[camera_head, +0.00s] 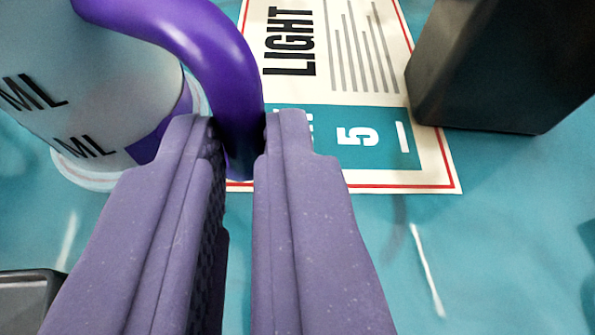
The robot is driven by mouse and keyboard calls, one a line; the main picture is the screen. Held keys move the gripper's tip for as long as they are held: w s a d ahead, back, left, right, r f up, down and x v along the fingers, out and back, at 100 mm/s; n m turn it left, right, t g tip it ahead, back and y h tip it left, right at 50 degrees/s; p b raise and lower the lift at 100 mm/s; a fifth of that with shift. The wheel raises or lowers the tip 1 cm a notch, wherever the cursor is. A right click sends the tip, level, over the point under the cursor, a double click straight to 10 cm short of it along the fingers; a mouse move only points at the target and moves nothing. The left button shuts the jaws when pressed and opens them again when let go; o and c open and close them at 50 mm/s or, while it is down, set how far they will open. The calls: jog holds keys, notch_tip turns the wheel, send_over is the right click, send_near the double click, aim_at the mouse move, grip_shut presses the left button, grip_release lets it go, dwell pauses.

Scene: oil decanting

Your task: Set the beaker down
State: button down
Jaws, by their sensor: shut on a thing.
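The beaker (100,100) is at the upper left, a pale translucent vessel with "ML" markings and a purple handle (225,60). My gripper (240,140) is shut on the lower part of the handle, one finger on each side of it. The beaker's rounded base rim shows just left of my left finger. The beaker looks roughly upright above the teal surface. I cannot tell whether its base touches the surface. Its top is cut off by the frame, and part of its lower right side is hidden behind my left finger.
A printed card (380,165) with "LIGHT" and "5" lies beyond my fingers. A dark block (490,75) stands at the upper right. A dark tray edge (25,285) shows lower left. The teal surface (510,220) is mostly clear at right.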

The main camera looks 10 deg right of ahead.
notch_tip(320, 180, down, 4)
jog(key=shift+s+r+b, duration=0.1)
jog(key=shift+r+b, duration=0.15)
jog(key=shift+b, duration=0.55)
jog(key=shift+r, duration=0.2)
jog(key=shift+f, duration=0.15)
jog(key=c, duration=1.1)
grip_release()
jog(key=shift+c, duration=0.2)
